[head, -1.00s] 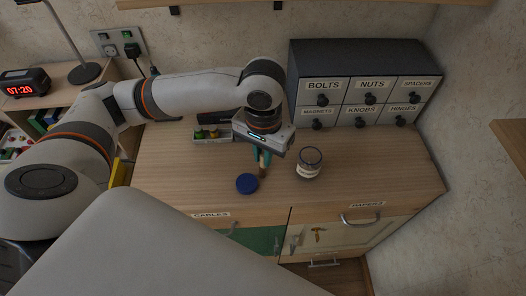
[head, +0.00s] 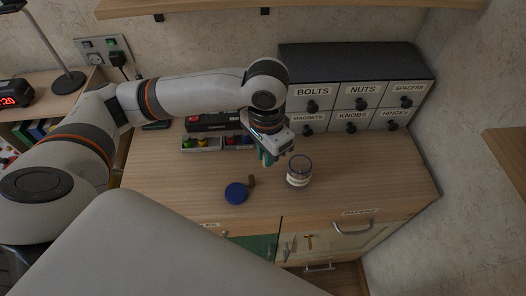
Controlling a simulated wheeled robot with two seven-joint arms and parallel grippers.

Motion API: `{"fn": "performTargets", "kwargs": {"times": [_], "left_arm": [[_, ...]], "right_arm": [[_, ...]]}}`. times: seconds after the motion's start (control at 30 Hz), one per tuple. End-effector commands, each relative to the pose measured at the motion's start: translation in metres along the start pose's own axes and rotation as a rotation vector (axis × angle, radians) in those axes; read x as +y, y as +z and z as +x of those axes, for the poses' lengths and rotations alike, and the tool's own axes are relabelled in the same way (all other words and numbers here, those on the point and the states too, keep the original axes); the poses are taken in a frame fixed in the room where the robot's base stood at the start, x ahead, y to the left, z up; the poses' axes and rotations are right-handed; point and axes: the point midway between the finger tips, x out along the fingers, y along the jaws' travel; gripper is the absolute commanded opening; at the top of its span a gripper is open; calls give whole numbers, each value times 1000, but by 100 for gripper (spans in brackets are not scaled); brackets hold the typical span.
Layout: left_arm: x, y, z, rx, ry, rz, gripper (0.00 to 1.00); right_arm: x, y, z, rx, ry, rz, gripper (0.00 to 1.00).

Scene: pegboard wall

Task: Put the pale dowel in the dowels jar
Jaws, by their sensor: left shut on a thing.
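My left gripper (head: 268,159) reaches down over the wooden counter, just left of the jar. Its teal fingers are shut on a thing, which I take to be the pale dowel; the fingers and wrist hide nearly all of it. The dowels jar (head: 299,173) is a clear round glass with a cream band, standing upright and open on the counter; its lettering is too small to read. The fingers appear apart from the jar. My right gripper is out of view.
A blue round lid (head: 236,193) and a small brown piece (head: 251,181) lie on the counter (head: 170,185) left of the jar. A tray of coloured items (head: 203,143) is behind. A labelled drawer cabinet (head: 353,97) stands at the back. The counter right of the jar is clear.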

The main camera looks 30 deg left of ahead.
Motion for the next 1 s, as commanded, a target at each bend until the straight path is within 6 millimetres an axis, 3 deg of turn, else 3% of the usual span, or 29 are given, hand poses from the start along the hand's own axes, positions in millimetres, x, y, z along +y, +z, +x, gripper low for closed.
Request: {"fn": "performTargets", "kwargs": {"times": [0.57, 1.0], "left_arm": [[-6, 31, -10, -4, -8, 1028, 0], [-12, 60, -18, -6, -4, 2005, 0]], "right_arm": [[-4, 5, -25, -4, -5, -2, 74], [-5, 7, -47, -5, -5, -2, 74]]}}
